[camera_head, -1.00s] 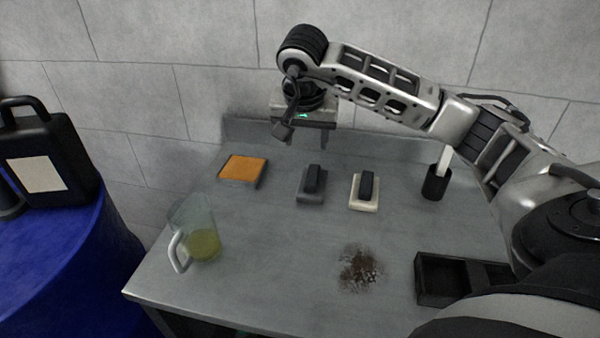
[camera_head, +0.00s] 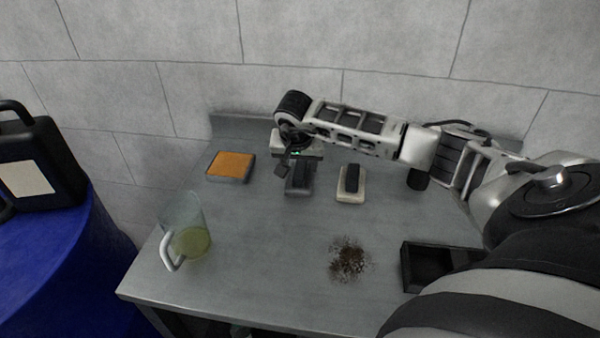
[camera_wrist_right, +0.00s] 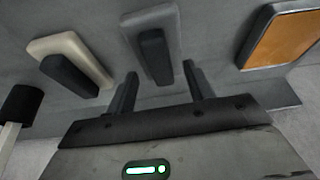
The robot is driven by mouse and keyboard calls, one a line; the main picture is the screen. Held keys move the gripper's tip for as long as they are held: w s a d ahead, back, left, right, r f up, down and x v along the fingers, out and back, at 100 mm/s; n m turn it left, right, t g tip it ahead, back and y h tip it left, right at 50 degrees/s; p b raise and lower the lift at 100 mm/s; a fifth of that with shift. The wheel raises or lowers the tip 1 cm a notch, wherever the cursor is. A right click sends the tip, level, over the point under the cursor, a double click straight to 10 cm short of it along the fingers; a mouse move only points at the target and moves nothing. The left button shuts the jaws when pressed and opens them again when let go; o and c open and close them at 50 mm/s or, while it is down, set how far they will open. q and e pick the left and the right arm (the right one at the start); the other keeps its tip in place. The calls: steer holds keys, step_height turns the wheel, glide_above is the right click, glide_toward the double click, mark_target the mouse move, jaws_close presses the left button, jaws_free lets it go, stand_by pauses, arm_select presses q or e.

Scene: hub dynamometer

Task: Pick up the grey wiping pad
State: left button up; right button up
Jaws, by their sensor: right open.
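The grey wiping pad (camera_head: 299,186) lies on the metal table with a dark handle on top. In the right wrist view the grey wiping pad (camera_wrist_right: 172,22) shows just ahead of the fingers, its handle roughly in line with the gap between them. My right gripper (camera_head: 298,166) is open and empty, above and partly over the pad in the head view. In the right wrist view its two fingers (camera_wrist_right: 160,84) stand apart on either side of the handle's near end; no contact shows. My left gripper is not in view.
A cream pad with a dark handle (camera_head: 351,190) lies to the right. An orange-topped pad (camera_head: 231,166) lies to the left. A glass jug (camera_head: 184,232), a dirt patch (camera_head: 349,260), a black tray (camera_head: 408,270) and a dark cup (camera_head: 418,180) are also on the table.

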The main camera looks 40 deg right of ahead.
steer(key=shift+x, duration=0.8)
steer(key=shift+f+b, duration=0.25)
steer(key=shift+b, duration=0.05)
steer(key=c, duration=1.1)
